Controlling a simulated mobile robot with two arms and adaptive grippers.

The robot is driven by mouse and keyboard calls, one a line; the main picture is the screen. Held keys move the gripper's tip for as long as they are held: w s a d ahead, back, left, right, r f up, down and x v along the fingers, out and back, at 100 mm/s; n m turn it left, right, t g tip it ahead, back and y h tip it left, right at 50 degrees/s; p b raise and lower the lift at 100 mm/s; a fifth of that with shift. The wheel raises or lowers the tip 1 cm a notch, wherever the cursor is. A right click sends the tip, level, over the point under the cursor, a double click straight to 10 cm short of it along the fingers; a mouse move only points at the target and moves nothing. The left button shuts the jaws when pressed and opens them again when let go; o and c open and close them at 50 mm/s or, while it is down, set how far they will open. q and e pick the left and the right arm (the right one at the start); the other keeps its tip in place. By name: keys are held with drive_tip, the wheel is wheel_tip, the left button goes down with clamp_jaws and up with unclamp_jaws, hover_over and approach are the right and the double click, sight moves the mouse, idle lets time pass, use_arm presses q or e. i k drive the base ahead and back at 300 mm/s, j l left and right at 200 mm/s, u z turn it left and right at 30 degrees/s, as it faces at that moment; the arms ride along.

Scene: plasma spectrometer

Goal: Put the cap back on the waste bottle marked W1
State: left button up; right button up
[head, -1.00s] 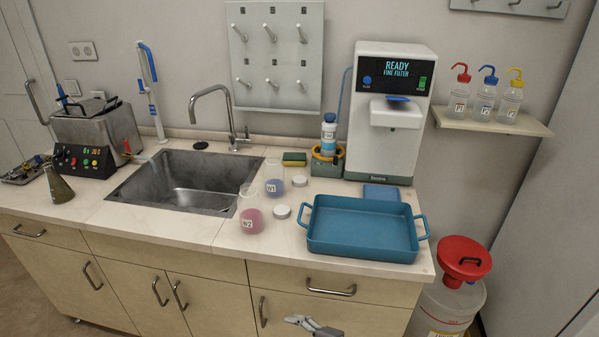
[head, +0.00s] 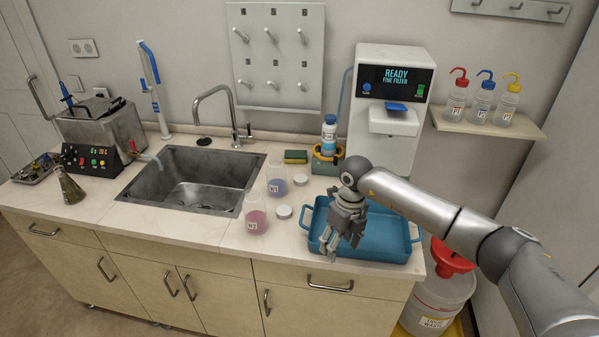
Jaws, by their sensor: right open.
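The waste bottle marked W1 (head: 277,184) stands uncapped on the counter right of the sink, with bluish liquid in it. The bottle marked W2 (head: 255,217), with pink liquid, stands in front of it, also uncapped. One white cap (head: 300,180) lies on the counter just right of W1. A second white cap (head: 284,212) lies just right of W2. My right gripper (head: 332,250) is open and empty, fingers pointing down over the left part of the blue tray, to the right of both caps. My left gripper is out of view.
The blue tray (head: 385,250) sits right of the caps, partly hidden by my right arm. The sink (head: 190,180) is left of the bottles. A sponge (head: 296,156) and a bottle in a caddy (head: 327,160) stand behind. The dispenser (head: 390,110) stands at back right.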

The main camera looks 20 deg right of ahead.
sight(276, 171)
drive_tip(key=i, duration=1.4)
